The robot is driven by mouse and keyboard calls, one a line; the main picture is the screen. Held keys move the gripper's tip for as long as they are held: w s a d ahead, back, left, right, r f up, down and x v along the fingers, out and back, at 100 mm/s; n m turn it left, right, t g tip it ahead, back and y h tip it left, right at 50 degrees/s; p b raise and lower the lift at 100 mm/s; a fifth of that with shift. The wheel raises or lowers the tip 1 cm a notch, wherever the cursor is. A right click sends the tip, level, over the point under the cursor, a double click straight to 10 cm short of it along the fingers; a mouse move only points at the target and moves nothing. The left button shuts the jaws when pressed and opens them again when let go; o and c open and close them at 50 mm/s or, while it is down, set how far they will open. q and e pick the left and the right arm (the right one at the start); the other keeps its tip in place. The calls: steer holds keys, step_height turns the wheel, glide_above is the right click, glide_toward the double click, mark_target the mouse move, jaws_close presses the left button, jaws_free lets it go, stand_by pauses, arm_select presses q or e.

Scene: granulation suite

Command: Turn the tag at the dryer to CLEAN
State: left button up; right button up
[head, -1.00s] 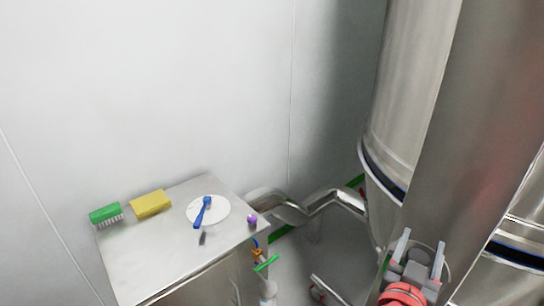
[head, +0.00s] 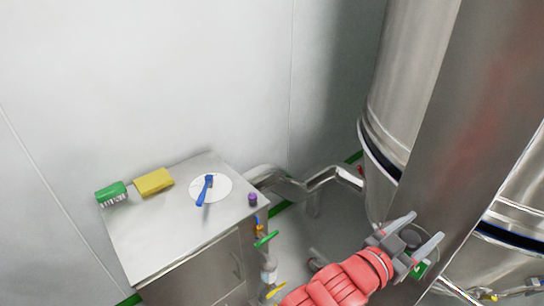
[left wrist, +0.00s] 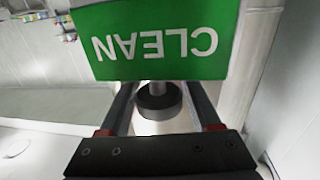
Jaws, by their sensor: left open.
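The tag (left wrist: 160,42) is a green plate with white lettering CLEAN, which reads upside down in the left wrist view. A thin rod and a dark round knob (left wrist: 160,102) show just below it there. My left gripper (left wrist: 163,88) is open, with a finger on each side of the knob; its fingertips reach the tag's edge, and I cannot tell whether they touch it. In the head view, my left gripper (head: 425,232) is beside the steel dryer column (head: 475,130), with a small green part of the tag (head: 419,271) beneath it. My right gripper is not in view.
A steel cabinet (head: 150,245) at left holds a green brush (head: 111,191), a yellow sponge (head: 154,181) and a blue-handled tool (head: 205,190) on a white disc (head: 224,187). Pipes and valves (head: 268,262) stand right of it.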

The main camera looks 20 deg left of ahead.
arm_select(q)
steer(key=m+g+h+b, duration=0.1)
steer(key=m+g+b, duration=0.1)
steer(key=g+b, duration=0.1)
steer(key=s+m+g+h+b, duration=0.1)
steer(key=m+g+h+b, duration=0.1)
steer(key=g+b, duration=0.1)
steer(key=m+g+h+b, duration=0.2)
steer(key=b, duration=0.3)
steer(key=shift+s+d+f+m+g, duration=0.15)
steer(key=shift+d+f+m+g, duration=0.15)
steer(key=shift+d+g, duration=0.1)
steer(key=shift+s+r+m+g+h+b, duration=0.15)
steer(key=shift+m+g+h+b, duration=0.25)
steer(key=shift+m+g+b, duration=0.5)
steer(key=s+a+b, duration=0.1)
steer(key=s+a, duration=0.2)
steer(key=a, duration=1.4)
steer(key=w+a+r+n+t+p, duration=0.1)
steer(key=w+a+r+n+t, duration=0.15)
steer(key=w+n+t, duration=0.35)
steer(key=w+a+r+n+t+p, duration=0.1)
steer(key=w+a+n+t, duration=0.2)
steer(key=w, duration=0.4)
steer(key=w+a+f+n+t+y+p, duration=0.2)
steer(key=w+a+f+n+t+y, duration=0.3)
steer(key=w+a+n+t+y, duration=0.4)
steer(key=shift+w+a+n+t+y, duration=0.35)
steer(key=shift+a+n+t+y, duration=0.55)
steer(key=shift+a+n, duration=1)
